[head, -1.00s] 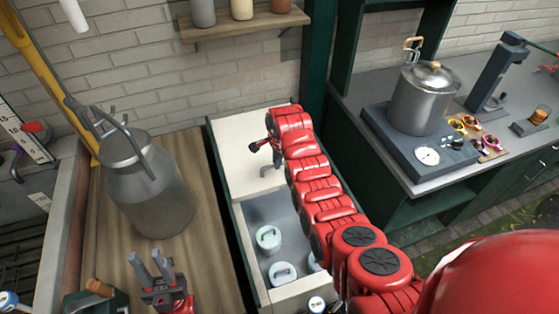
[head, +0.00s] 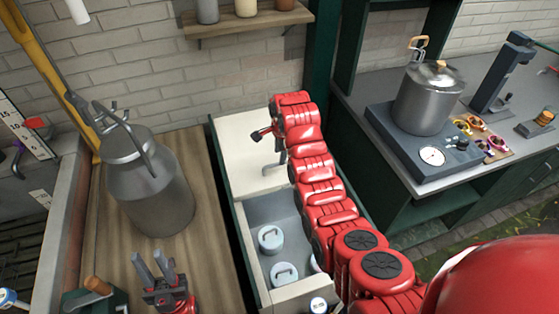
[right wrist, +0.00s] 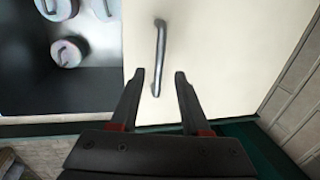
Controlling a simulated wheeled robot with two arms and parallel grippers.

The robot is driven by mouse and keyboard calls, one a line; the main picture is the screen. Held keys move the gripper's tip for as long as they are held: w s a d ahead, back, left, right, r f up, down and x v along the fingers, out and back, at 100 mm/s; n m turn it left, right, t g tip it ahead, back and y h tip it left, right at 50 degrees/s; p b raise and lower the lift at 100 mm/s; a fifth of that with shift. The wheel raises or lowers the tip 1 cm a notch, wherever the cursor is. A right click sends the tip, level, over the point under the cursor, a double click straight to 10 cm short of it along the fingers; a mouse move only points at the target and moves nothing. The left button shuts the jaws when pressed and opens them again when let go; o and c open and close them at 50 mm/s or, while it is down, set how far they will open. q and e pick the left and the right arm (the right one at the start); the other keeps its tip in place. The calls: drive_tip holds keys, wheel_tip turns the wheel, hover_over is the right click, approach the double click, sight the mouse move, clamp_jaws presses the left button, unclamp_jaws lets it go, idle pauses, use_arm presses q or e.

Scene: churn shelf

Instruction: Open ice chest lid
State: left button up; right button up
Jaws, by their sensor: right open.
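The ice chest (head: 240,217) is a long box in the middle of the head view. Its pale lid (head: 243,150) covers the back part, while the front part is uncovered. A grey bar handle (head: 273,160) stands on the lid and shows in the right wrist view (right wrist: 160,45). In that view my right gripper (right wrist: 160,76) is open, its fingertips apart on either side of the handle's lower end; I cannot tell whether they touch it. In the head view my right arm hides part of the lid. My left gripper (head: 152,262) is open and empty near the bottom left.
Light-lidded canisters (head: 270,239) stand in the chest's uncovered part. A metal milk churn (head: 150,190) stands on the wooden counter to the left. A pot (head: 428,98) sits on a hot plate (head: 400,150) to the right. A wall shelf (head: 245,25) hangs behind.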

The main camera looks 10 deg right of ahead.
wheel_tip(320, 180, up, 13)
drive_tip(key=s+p, duration=0.2)
drive_tip(key=p, duration=0.9)
drive_tip(key=shift+s, duration=0.3)
drive_tip(key=shift+d+f, duration=0.1)
drive_tip(key=shift+f, duration=0.1)
